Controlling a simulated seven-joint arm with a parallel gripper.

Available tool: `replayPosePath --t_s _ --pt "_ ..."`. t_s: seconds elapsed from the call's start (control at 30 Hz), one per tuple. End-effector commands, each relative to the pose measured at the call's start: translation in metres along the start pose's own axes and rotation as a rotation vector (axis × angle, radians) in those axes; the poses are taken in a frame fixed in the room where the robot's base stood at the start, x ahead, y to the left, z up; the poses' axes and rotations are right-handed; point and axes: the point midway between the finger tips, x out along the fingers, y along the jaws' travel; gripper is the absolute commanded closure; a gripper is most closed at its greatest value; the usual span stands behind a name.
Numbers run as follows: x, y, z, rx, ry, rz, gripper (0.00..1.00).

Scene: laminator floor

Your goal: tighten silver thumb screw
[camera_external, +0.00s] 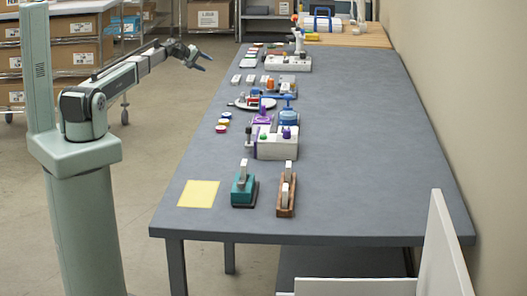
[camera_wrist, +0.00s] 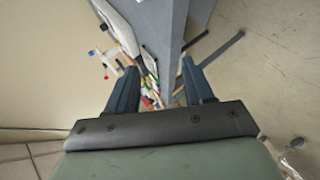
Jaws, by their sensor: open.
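I cannot make out a silver thumb screw in either view; at this distance it is too small or hidden. A light grey box-like device (camera_external: 277,148) with green and purple knobs stands mid-table. A white machine (camera_external: 290,63) stands farther back on the table. My gripper (camera_external: 205,60) is open and empty, raised to the left of the table's far part, apart from everything. In the wrist view my gripper (camera_wrist: 158,66) shows two dark blue fingers spread wide, with the table and its small items far beyond them.
The grey table (camera_external: 370,170) is clear along its right side. A teal device (camera_external: 243,190), a brown-and-white device (camera_external: 287,192) and a yellow sheet (camera_external: 199,193) lie near the front edge. Shelves with cardboard boxes (camera_external: 80,55) stand behind my arm. White panels (camera_external: 440,245) stand at front right.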

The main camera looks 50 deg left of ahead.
Motion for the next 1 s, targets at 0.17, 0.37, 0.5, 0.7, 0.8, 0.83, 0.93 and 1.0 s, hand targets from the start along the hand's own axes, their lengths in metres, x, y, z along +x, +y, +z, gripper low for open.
replayPosePath --t_s 0.17,0.37,0.5,0.7,0.8,0.83,0.93,1.0 --pt "0.002 0.051 0.006 0.000 -0.015 0.038 0.48" --pt "0.019 0.089 0.055 0.024 -0.084 0.030 0.48" --pt "0.036 0.113 0.105 0.053 -0.150 0.009 0.48" --pt "0.059 0.149 0.200 0.114 -0.263 -0.037 0.48" --pt "0.066 0.164 0.249 0.146 -0.317 -0.064 0.48" --pt "0.068 0.169 0.264 0.154 -0.334 -0.072 0.48" --pt "0.072 0.182 0.313 0.187 -0.383 -0.099 0.48" --pt "0.072 0.191 0.347 0.212 -0.416 -0.119 0.48"
